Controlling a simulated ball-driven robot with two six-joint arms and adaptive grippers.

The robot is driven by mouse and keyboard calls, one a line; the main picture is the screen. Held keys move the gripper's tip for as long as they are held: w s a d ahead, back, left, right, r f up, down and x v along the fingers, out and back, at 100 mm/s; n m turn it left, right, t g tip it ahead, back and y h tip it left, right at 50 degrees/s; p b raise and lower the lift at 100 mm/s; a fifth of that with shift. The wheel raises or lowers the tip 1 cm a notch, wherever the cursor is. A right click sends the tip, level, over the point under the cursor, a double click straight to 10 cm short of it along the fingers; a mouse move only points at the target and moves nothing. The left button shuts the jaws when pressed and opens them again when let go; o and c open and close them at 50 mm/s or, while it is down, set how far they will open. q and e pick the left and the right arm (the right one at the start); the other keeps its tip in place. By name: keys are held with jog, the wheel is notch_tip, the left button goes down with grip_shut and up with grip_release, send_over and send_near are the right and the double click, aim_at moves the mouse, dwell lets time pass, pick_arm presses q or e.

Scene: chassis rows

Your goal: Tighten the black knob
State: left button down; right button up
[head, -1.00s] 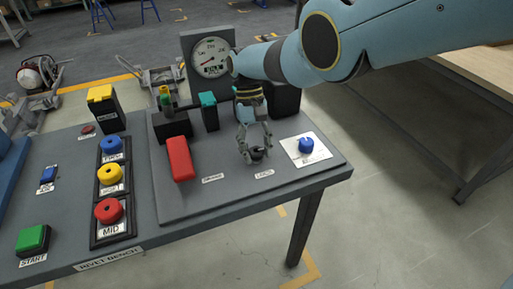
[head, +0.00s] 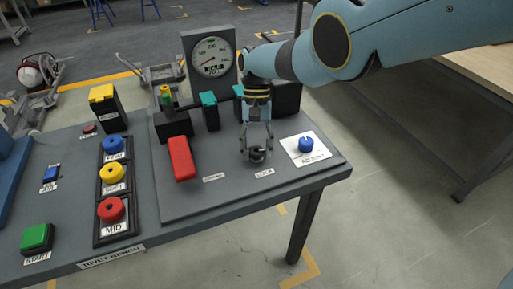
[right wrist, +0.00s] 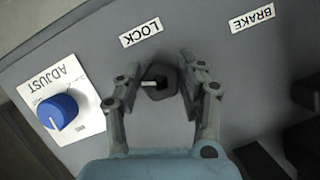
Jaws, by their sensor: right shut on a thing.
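The black knob (right wrist: 162,84) sits on the grey panel beside the LOCK label (right wrist: 141,33) in the right wrist view. A white mark on it points left in that view. My right gripper (right wrist: 161,72) points down over it, with one finger on each side, shut on the knob. In the head view the right gripper (head: 257,150) comes down from above, and the fingers partly hide the black knob (head: 257,156). My left gripper is not in view.
A blue ADJUST knob (head: 306,145) on a white plate is close on the right. A red block-shaped handle (head: 181,158) lies to the left. A round gauge (head: 211,57) stands behind. Blue, yellow and red round buttons (head: 111,210) line the bench's left part.

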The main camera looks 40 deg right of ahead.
jog(key=shift+w+d+r, duration=0.1)
jog(key=shift+w+r, duration=0.1)
jog(key=shift+w, duration=0.05)
jog(key=o, duration=0.9)
jog(key=shift+o, duration=1.4)
jog(key=shift+s+f, duration=0.1)
jog(key=shift+s, duration=0.1)
jog(key=v, duration=1.2)
